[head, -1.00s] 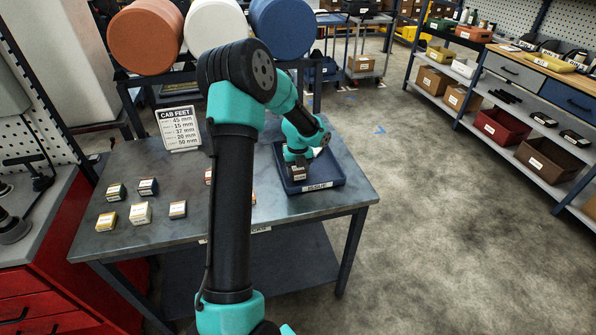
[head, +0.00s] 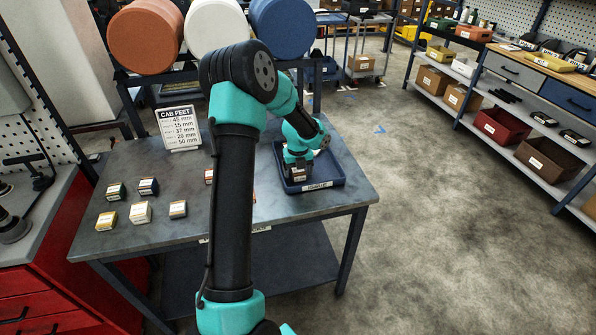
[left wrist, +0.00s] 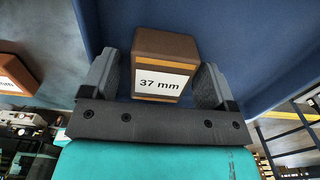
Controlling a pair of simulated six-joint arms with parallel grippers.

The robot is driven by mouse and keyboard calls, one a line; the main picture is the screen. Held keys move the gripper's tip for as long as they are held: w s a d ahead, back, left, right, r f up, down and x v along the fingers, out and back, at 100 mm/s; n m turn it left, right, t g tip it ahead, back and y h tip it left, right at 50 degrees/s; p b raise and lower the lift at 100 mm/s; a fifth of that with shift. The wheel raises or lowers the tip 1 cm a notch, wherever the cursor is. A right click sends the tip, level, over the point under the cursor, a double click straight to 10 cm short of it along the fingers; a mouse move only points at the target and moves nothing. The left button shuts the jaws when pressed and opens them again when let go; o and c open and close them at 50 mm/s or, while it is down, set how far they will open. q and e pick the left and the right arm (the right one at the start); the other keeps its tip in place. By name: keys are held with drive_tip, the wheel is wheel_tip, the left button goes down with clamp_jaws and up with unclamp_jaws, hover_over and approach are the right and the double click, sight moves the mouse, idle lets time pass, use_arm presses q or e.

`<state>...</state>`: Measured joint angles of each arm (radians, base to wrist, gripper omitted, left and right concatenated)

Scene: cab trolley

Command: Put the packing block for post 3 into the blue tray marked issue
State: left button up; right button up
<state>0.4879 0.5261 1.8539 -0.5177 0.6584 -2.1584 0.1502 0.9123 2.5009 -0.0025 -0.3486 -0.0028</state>
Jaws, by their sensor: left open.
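The blue tray marked issue (head: 335,182) stands at the right end of the grey table. My left gripper (head: 298,184) is over and inside the tray; it also shows in the left wrist view (left wrist: 158,64). It is open, with a finger on each side of a brown block labelled 37 mm (left wrist: 165,60), which has an orange band. Small gaps show beside the block, and blue tray surface lies behind it. In the head view the gripper hides most of the block. The CAB FEET card (head: 179,128) lists several sizes, with 37 mm on its third line. My right gripper is out of view.
Another block (head: 208,176) is partly hidden by my left arm. Three large rolls (head: 214,28) stand behind the table.

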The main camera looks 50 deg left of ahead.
use_arm(q)
drive_tip(key=shift+r, duration=0.1)
wheel_tip(320, 180, up, 12)
idle(0.5)
idle(0.4)
